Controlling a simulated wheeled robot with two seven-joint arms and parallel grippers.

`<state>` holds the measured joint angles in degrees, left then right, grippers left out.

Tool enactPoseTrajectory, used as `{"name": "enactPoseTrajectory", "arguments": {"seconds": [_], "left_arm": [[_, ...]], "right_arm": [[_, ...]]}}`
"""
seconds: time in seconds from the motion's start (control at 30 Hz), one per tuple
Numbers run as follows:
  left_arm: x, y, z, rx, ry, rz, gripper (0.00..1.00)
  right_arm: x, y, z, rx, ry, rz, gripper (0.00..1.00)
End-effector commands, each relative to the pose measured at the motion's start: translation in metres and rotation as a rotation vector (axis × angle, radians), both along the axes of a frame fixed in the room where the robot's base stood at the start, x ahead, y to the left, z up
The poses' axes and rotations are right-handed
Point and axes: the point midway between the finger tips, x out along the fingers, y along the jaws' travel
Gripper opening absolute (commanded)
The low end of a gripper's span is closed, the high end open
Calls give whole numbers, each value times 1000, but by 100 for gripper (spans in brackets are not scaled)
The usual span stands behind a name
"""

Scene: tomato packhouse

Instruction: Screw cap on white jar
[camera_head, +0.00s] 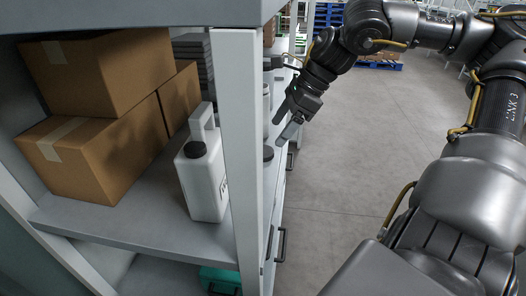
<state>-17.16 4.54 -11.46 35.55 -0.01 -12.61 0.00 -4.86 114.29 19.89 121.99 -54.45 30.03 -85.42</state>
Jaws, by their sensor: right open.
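My right gripper (285,124) reaches in from the upper right to the shelf beyond the upright post. Its jaws are open, with the fingertips pointing down and left, and I see nothing held between them. Below and left of the fingertips is a dark round cap or lid (268,153), partly hidden by the post; I cannot tell whether it sits on the white jar. A pale container (266,103) stands farther back, also partly hidden. A white jug (205,184) with a black cap (195,149) stands upright on the near shelf. My left gripper is out of view.
The grey post (239,145) stands between the near shelf (130,222) and my right gripper. Cardboard boxes (120,150) fill the near shelf's left. A green case (220,279) is below. The floor (345,170) to the right is open, with blue pallets (328,18) far back.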

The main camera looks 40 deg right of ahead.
Motion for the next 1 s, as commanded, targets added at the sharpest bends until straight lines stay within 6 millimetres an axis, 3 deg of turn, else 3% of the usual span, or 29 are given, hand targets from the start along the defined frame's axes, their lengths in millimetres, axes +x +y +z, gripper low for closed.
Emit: {"name": "enactPoseTrajectory", "arguments": {"seconds": [0.13, 0.57, 1.0], "left_arm": [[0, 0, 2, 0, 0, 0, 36], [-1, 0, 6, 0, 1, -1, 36], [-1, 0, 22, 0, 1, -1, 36]], "right_arm": [[3, 4, -10, 2, 0, 0, 76], [6, 6, -15, 1, 2, -2, 76], [20, 22, -55, 0, 2, -3, 76]]}}
